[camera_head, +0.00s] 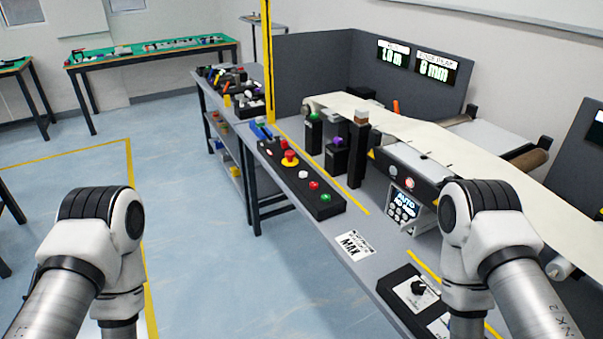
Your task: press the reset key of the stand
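A long black control box (283,172) lies along the front of the grey bench. It carries a red mushroom button on a yellow base (290,158), a white button (303,174), a red button (314,185) and a green button (326,198). A small panel with a screen reading AUTO and several keys (403,206) stands below the conveyor. No reset label is readable, so I cannot tell which key is the reset key. My two arms show at the lower left and lower right, but neither gripper is in view.
A cream conveyor belt (440,132) runs along the back of the bench (338,223). Dark posts with coloured tops, including a green-topped one (314,132), stand before it. A black dial box (395,293) sits at the front right. Open floor lies left.

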